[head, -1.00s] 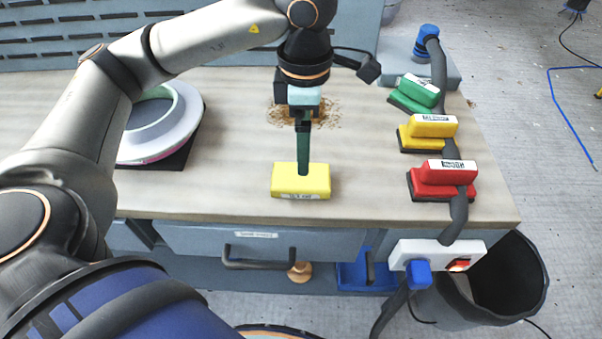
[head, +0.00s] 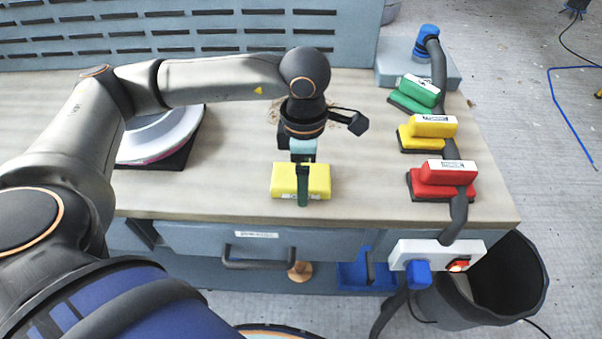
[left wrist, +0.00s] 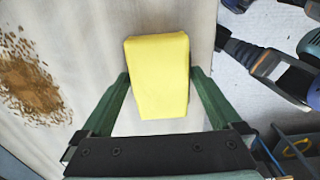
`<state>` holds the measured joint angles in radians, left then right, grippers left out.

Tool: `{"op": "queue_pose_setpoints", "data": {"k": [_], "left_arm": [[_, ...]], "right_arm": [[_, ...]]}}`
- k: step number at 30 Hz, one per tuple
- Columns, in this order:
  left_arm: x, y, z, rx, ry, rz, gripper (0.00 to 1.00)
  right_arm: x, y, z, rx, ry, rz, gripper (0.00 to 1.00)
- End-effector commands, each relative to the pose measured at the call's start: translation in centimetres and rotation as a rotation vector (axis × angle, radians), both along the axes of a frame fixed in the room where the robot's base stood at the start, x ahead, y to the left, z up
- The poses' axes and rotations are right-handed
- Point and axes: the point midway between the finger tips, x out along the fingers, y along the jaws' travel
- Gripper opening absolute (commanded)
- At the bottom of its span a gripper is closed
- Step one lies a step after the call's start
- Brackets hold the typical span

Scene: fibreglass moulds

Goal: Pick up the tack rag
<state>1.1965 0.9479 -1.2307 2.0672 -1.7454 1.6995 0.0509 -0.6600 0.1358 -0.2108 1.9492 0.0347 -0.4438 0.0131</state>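The tack rag (head: 284,180) is a yellow block-like pack with a white label on its front, lying near the front edge of the wooden bench. My left gripper (head: 303,187) is over it, pointing down, with one green finger in front of the pack in the head view. In the left wrist view, the yellow tack rag (left wrist: 160,70) lies between the two spread fingers of my left gripper (left wrist: 160,76), with a narrow gap on each side. The gripper is open. I cannot tell how far down the fingertips are. My right gripper is not in view.
Green (head: 415,93), yellow (head: 428,131) and red (head: 443,180) sanding blocks stand to the right. A grey hose (head: 451,150) runs beside them. A round white mould (head: 160,135) sits left. Brown shavings (left wrist: 32,82) lie near the gripper. A black bin (head: 512,280) stands front right.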

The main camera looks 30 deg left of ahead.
Motion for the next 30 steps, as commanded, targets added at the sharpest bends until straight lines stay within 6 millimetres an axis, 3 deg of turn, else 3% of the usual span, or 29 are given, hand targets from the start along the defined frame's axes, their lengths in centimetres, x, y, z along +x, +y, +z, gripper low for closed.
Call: {"op": "queue_pose_setpoints", "data": {"k": [2,17,25,30], "left_arm": [[0.0,0.0,0.0,0.000,0.000,0.000,0.88],[0.0,0.0,0.1,0.000,0.000,0.000,0.33],[0.0,0.0,0.2,0.000,-0.001,0.000,0.33],[0.1,0.0,1.3,-0.001,-0.003,-0.001,0.33]], "right_arm": [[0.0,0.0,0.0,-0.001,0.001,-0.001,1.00],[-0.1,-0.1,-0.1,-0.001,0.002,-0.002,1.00],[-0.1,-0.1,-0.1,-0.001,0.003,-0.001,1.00],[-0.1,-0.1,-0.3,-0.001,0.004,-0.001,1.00]]}}
